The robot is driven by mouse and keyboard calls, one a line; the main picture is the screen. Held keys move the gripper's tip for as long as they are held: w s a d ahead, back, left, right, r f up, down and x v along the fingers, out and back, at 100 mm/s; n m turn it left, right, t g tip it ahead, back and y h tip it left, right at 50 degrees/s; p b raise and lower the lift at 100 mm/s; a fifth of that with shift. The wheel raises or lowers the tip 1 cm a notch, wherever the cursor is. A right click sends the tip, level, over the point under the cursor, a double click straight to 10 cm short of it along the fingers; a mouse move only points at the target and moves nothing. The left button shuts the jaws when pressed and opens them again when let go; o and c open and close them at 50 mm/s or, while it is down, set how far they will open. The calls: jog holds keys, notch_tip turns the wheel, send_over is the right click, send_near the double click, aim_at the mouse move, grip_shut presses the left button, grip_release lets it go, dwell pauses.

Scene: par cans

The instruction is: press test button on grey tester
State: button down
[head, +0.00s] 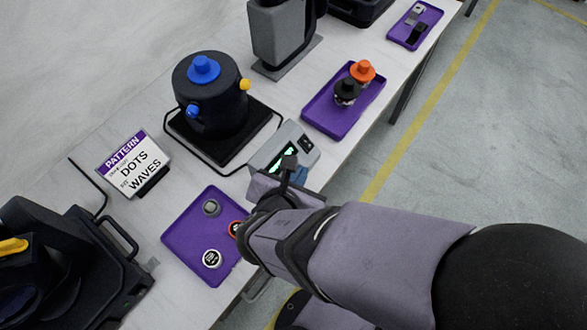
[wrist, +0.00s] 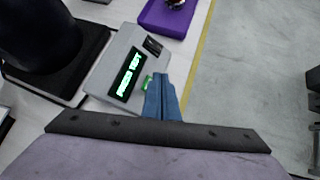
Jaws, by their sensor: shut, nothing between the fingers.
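The grey tester (head: 292,139) sits on the white table, right of the black can on its dark base. A green button (wrist: 146,82) shows at the tester's lower right corner. My gripper (wrist: 160,84) has its blue fingers shut and empty, with the tips beside or over the green button. I cannot tell whether they touch it. In the head view my wrist hides the tester's lower part; a bit of blue finger (head: 300,174) shows.
A purple tray (head: 322,118) with an orange-topped and a black-topped piece stands behind the tester. Another purple tray (head: 183,238) with round discs lies at front left, near my wrist. The black can (head: 212,105) with blue knobs stands left. The table's edge is close on the right.

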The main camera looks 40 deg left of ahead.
jog(key=shift+f, duration=0.1)
dwell(0.4)
jog(key=shift+a+f+b, duration=0.25)
jog(key=shift+a+b, duration=0.05)
jog(key=shift+a+f, duration=0.2)
jog(key=shift+f, duration=0.1)
dwell(0.8)
jog(key=shift+d+r, duration=0.1)
jog(key=shift+r, duration=0.05)
jog(key=shift+d+r+p, duration=0.3)
jog(key=shift+d+r, duration=0.1)
jog(key=shift+r, duration=0.1)
jog(key=shift+r, duration=0.1)
dwell(0.4)
jog(key=shift+d+r+p, duration=0.8)
jog(key=shift+r+p, duration=0.1)
jog(key=shift+r, duration=0.05)
jog(key=shift+d+r+p, duration=0.75)
jog(key=shift+r+p, duration=0.1)
jog(key=shift+r, duration=0.1)
